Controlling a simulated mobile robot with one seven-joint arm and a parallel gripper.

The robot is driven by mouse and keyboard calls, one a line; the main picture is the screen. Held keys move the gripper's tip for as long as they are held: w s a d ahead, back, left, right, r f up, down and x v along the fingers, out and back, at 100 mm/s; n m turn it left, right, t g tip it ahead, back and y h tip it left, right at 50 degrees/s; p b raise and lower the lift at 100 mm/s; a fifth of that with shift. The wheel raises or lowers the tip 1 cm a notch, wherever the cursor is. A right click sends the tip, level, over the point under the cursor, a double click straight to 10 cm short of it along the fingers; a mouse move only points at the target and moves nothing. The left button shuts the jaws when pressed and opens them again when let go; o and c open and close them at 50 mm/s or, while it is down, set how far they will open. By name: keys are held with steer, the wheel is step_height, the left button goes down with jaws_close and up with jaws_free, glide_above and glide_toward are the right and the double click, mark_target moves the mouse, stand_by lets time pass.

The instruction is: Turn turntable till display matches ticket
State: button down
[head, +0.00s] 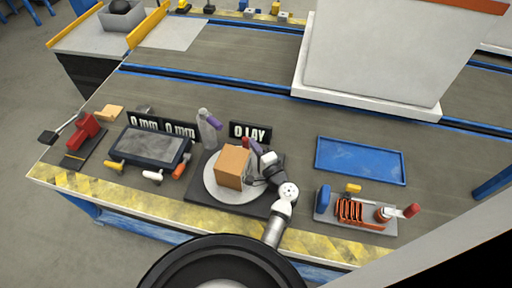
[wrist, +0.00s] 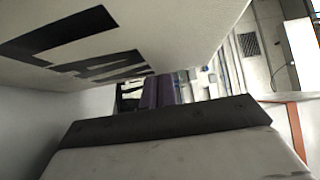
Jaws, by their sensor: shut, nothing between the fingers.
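The turntable is a pale round disc (head: 210,187) on a dark square base (head: 198,213). An orange-brown box (head: 232,168) stands on the disc. A black display (head: 250,131) behind it reads what looks like "0 LAY". My gripper (head: 262,160) is shut and empty at the right side of the box, over the disc; I cannot tell whether it touches either. In the wrist view a pale surface with large black letters (wrist: 75,47) fills the upper left, very close. I cannot make out a ticket.
Left are a dark screen panel (head: 150,146) with coloured handles and two "0 mm" displays (head: 180,129). Right are a blue tray (head: 360,160) and an orange coil fixture (head: 350,211). A large white housing stands behind.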

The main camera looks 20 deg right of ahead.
mark_target(246, 142)
steer(key=shift+w+a+f+n+y+b, duration=0.1)
steer(key=shift+w+n+y+b, duration=0.15)
steer(key=shift+n+y+b, duration=0.3)
steer(key=shift+w+a+f+n+g+y+b, duration=0.1)
steer(key=shift+w+a+n+g+y+b, duration=0.1)
steer(key=shift+w+n+y+b, duration=0.3)
steer(key=shift+w+a+n+g+y+b, duration=0.1)
steer(key=shift+a+n+g+y+b, duration=0.1)
steer(key=shift+y+b, duration=0.45)
steer(key=shift+w+a+n+g+y+b, duration=0.25)
steer(key=shift+n+g+y+b, duration=0.15)
steer(key=shift+y, duration=0.25)
steer(key=shift+w+a+n+g+y+b, duration=0.25)
steer(key=shift+n+y+b, duration=0.3)
steer(key=shift+y, duration=0.15)
steer(key=shift+w+a+n+g+y+b, duration=0.25)
steer(key=shift+n+g+y+b, duration=0.15)
steer(key=shift+y, duration=0.25)
steer(key=shift+w+a+r+y, duration=0.1)
steer(key=shift+r+y, duration=0.1)
steer(key=shift+y, duration=0.1)
